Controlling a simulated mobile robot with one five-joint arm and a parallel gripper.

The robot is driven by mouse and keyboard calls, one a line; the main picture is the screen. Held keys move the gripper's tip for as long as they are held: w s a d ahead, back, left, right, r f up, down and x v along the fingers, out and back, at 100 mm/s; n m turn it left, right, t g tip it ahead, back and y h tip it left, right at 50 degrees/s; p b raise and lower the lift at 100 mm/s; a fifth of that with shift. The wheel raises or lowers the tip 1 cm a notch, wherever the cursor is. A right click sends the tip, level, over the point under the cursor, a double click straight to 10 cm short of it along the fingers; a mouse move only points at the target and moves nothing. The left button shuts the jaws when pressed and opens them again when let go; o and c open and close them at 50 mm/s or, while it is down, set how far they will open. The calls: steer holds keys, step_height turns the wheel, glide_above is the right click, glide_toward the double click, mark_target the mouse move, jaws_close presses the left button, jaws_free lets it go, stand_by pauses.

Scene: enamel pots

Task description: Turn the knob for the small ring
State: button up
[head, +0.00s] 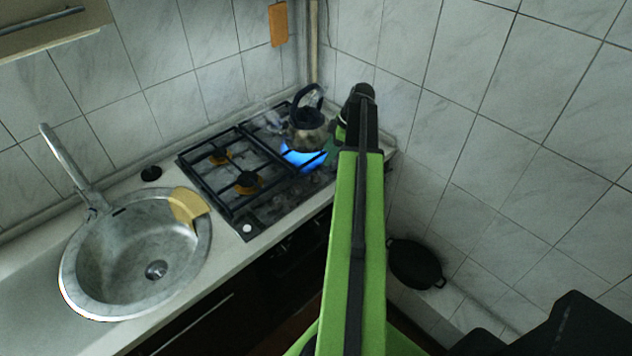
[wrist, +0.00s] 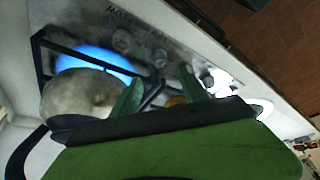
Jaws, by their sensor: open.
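The gas hob (head: 222,192) is set in the counter, with a row of knobs on its front strip. In the wrist view, grey knobs (wrist: 122,40) and (wrist: 160,57) show, with a bright white one (wrist: 218,80) at the row's right end. I cannot tell which knob serves the small ring. A blue flame (head: 303,156) burns under the kettle (head: 309,134); the flame also shows in the wrist view (wrist: 92,60). My gripper (wrist: 163,90) is open, its green fingers apart, over the hob beside the kettle (wrist: 75,97). No knob is visibly held. In the head view my arm hides the fingertips.
Two unlit burners (head: 248,182) and (head: 219,158) sit under the black grates. A round sink (head: 110,250) with a yellow cloth (head: 188,206) lies left. A tiled wall (head: 480,110) stands close on the right. A black pan (head: 415,263) is low at right.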

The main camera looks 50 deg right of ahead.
mark_target(316, 173)
steer(key=b+x, duration=0.7)
steer(key=x, duration=0.3)
steer(key=shift+s+b, duration=0.1)
steer(key=shift+b, duration=0.2)
steer(key=shift+w+a+f+b, duration=0.1)
steer(key=shift+w+f+b, duration=0.1)
steer(key=shift+f+b, duration=0.1)
steer(key=shift+r, duration=0.1)
